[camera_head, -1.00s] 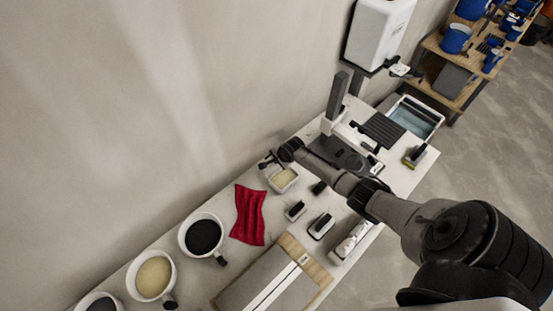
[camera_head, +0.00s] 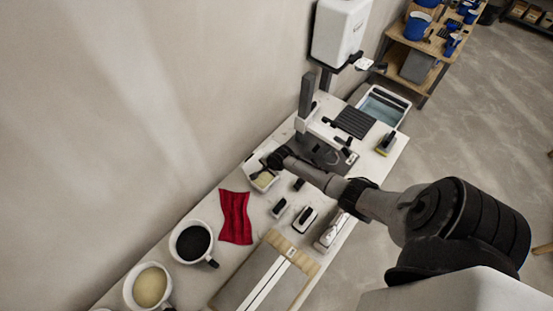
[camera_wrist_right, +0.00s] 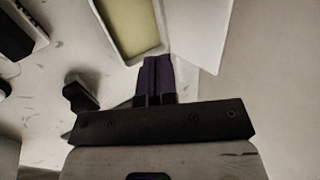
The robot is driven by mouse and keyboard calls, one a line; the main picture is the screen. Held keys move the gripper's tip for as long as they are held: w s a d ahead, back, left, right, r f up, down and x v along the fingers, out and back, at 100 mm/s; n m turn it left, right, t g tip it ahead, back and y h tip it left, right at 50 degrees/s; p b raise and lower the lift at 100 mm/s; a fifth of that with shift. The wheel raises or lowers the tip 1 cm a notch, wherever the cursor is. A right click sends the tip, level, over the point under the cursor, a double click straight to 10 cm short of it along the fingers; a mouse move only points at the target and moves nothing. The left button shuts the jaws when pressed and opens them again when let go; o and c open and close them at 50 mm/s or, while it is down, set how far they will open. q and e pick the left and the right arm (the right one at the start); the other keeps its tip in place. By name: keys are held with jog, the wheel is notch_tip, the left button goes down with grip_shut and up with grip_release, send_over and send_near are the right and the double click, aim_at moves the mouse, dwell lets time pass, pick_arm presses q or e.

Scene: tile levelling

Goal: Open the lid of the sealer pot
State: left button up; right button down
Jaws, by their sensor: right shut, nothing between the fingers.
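The sealer pot (camera_head: 264,180) is a small white rectangular box on the table near the wall, with pale yellow contents showing. It also shows in the right wrist view (camera_wrist_right: 134,28), at the top. A flat white panel, apparently its lid (camera_wrist_right: 205,35), stands folded back along the pot's right side there, so the pot looks open. My right gripper (camera_wrist_right: 158,65) is shut and empty, its purple fingertips close to the pot's near corner and the lid's edge; contact cannot be told. In the head view my right wrist partly covers the lid side. My left gripper is not in view.
A red cloth (camera_head: 235,217), a mug with dark contents (camera_head: 192,242) and a cream-filled one (camera_head: 150,287) lie left of the pot. Black-handled blocks (camera_head: 305,219) are below it. A stand with a dark plate (camera_head: 320,150) is at upper right. The wall is close behind.

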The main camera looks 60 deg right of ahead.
jog(key=p+v, duration=0.1)
jog(key=v, duration=0.7)
jog(key=shift+r, duration=0.3)
jog(key=shift+s, duration=0.15)
